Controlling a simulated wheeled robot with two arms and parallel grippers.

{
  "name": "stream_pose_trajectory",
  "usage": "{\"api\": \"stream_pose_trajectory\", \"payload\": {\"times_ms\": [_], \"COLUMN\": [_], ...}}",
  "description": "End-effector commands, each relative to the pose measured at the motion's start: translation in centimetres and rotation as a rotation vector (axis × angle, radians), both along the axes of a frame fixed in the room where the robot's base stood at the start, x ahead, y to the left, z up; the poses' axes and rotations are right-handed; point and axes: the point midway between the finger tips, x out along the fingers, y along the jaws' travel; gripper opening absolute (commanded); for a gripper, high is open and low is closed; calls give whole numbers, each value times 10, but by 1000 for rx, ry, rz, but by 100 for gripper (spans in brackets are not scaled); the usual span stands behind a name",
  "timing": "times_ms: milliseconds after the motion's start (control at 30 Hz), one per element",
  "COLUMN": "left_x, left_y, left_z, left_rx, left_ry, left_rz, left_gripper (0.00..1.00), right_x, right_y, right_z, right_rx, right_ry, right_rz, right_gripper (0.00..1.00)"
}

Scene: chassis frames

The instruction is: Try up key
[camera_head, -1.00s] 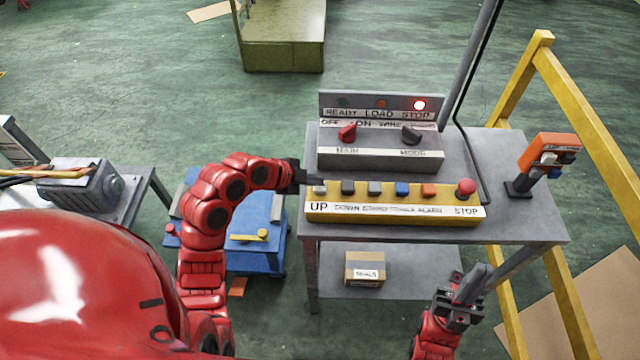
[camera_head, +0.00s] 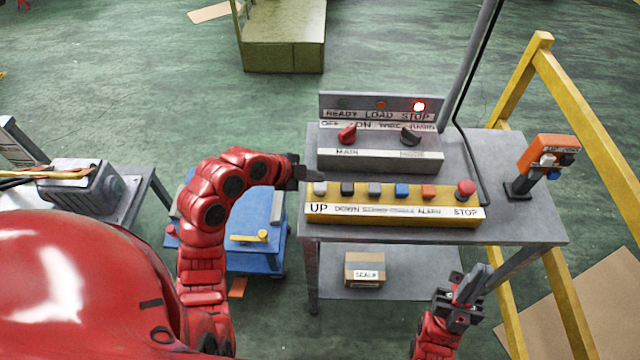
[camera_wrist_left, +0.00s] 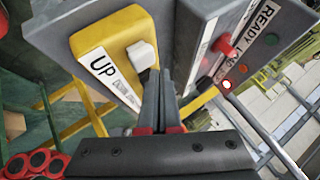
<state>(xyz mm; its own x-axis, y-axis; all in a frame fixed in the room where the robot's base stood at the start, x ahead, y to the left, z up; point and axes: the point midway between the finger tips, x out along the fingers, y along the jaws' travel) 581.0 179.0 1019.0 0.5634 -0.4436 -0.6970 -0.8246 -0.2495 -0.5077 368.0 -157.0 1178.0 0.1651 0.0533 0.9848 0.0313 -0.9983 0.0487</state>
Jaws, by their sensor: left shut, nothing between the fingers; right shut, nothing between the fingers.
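The up key is a pale grey-white button (camera_head: 320,188) at the left end of the yellow key box (camera_head: 390,217), above the printed word UP. In the left wrist view the up key (camera_wrist_left: 141,54) stands raised on the box, in front of the fingertips and a little to their left. My left gripper (camera_head: 318,174) is shut and empty, its tips just behind and above the up key; I see no clear contact. My right gripper (camera_head: 474,282) is shut and empty, low in front of the table's right side.
Behind the key box stands a switch box with a red knob (camera_head: 347,134) and a black knob (camera_head: 411,135). The STOP lamp (camera_head: 419,106) glows red. A red stop button (camera_head: 466,188) and an orange pendant (camera_head: 551,152) are to the right. A yellow rail (camera_head: 590,120) borders the table.

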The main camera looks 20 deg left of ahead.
Motion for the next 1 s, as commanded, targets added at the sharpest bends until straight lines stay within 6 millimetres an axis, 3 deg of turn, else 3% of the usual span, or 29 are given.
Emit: {"api": "stream_pose_trajectory", "payload": {"times_ms": [267,733,1000], "left_x": [0,0,0], "left_y": [0,0,0], "left_z": [3,46,49], "left_rx": [0,-2,-1], "left_ry": [0,1,0], "left_rz": [0,1,1], "left_gripper": [0,0,0], "right_x": [0,0,0], "right_y": [0,0,0], "right_z": [1,15,15], "right_rx": [0,0,0], "right_ry": [0,0,0], "right_rz": [0,0,0], "right_gripper": [0,0,0]}}
